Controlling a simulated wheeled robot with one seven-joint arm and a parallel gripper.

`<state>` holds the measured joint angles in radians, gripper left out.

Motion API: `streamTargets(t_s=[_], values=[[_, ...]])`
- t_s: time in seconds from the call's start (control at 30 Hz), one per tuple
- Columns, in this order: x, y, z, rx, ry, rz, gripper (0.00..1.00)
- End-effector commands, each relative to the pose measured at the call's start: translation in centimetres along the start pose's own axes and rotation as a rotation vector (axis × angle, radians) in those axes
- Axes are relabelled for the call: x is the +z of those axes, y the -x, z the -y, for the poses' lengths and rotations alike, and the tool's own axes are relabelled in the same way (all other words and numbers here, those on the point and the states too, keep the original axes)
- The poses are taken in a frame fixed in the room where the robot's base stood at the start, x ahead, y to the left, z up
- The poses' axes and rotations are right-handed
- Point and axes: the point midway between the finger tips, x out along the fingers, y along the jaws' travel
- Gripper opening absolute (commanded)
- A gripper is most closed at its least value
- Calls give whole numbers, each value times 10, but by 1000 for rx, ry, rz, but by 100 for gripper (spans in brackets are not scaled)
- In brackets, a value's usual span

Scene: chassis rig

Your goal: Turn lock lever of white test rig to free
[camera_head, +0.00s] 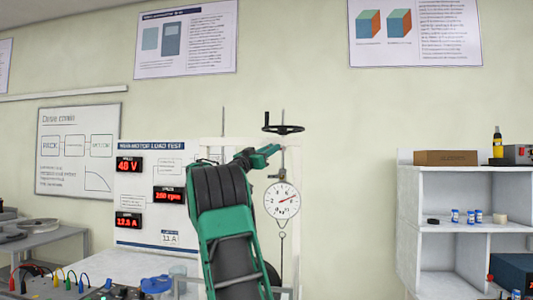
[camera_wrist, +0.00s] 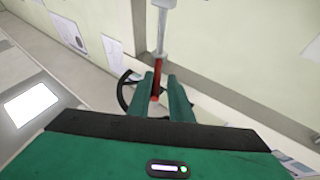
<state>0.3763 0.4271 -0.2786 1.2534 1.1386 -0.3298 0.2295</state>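The white test rig shows in the head view as a white upright frame (camera_head: 296,232) with a round dial gauge (camera_head: 282,200) and a black handwheel (camera_head: 283,129) on top. My gripper (camera_head: 268,152) is raised in front of its post, above the dial. In the wrist view my gripper (camera_wrist: 166,76) has its two green fingers apart. A red lever-like bar (camera_wrist: 156,82) at the end of a grey rod (camera_wrist: 162,30) shows between the fingers, nearer the left one. I cannot tell whether they touch it. The red bar is hidden in the head view.
A load test panel (camera_head: 140,222) with red displays stands left of my arm. A bench (camera_head: 110,266) with cables is at lower left. A white shelf (camera_head: 455,180) with small items stands at right. The handwheel (camera_wrist: 124,92) lies close to the fingers in the wrist view.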

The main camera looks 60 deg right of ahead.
Motion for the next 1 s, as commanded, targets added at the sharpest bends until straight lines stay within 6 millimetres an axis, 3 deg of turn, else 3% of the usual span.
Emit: streamTargets(t_s=[0.27, 0.7, 1.0], values=[[1, 7, 1, -1, 1, 2, 17], [1, 82, 4, -4, 2, 1, 17], [1, 108, 4, -2, 1, 0, 17]])
